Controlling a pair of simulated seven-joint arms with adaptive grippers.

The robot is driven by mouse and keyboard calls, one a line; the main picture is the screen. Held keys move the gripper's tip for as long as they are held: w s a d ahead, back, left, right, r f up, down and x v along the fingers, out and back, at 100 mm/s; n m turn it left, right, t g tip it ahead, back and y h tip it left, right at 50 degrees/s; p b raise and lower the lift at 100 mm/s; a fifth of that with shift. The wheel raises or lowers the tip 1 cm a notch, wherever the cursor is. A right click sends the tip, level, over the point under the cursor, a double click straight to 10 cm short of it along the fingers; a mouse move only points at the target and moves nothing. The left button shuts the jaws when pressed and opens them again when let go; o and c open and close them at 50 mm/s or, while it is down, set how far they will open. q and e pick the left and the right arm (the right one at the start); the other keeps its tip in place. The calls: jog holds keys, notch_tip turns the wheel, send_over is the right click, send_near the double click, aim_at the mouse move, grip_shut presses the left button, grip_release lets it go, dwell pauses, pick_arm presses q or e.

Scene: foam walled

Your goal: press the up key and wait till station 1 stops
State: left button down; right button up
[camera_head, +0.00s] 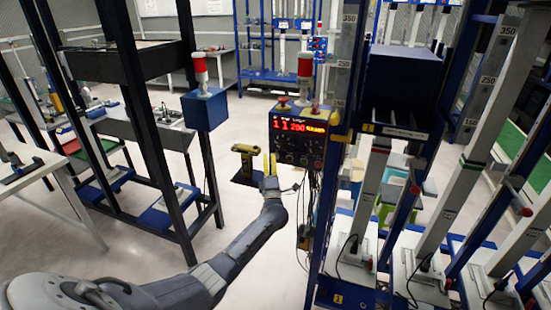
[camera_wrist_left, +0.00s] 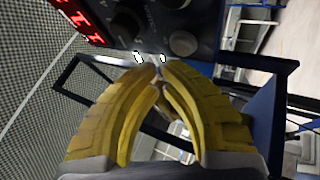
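The control box (camera_head: 297,138) has a red lit display reading about "1 1 200" and dark round knobs or keys below it. It also shows at the top of the left wrist view (camera_wrist_left: 150,25), with round dark buttons and two small white marks. I cannot tell which is the up key. My left gripper (camera_head: 270,166) has yellow fingers and is at the box's lower left. In its wrist view (camera_wrist_left: 158,70) the fingertips meet, with nothing between them, just below the box's face; contact is unclear. Station 1 (camera_head: 352,240) seems to be the nearest grey column. My right gripper is not in view.
A red-and-white lamp (camera_head: 305,68) stands above the control box. Cables (camera_head: 308,205) hang below it. A dark rack (camera_head: 140,120) stands at the left, and a yellow-and-dark object (camera_head: 246,160) is left of my gripper. Several tilted grey columns fill the right. Open floor lies at centre left.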

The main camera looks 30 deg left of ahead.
pick_arm(q)
jog(key=shift+s, duration=0.1)
jog(key=shift+s+d, duration=0.25)
jog(key=shift+s, duration=0.95)
jog(key=shift+s+d, duration=0.2)
jog(key=shift+s, duration=0.95)
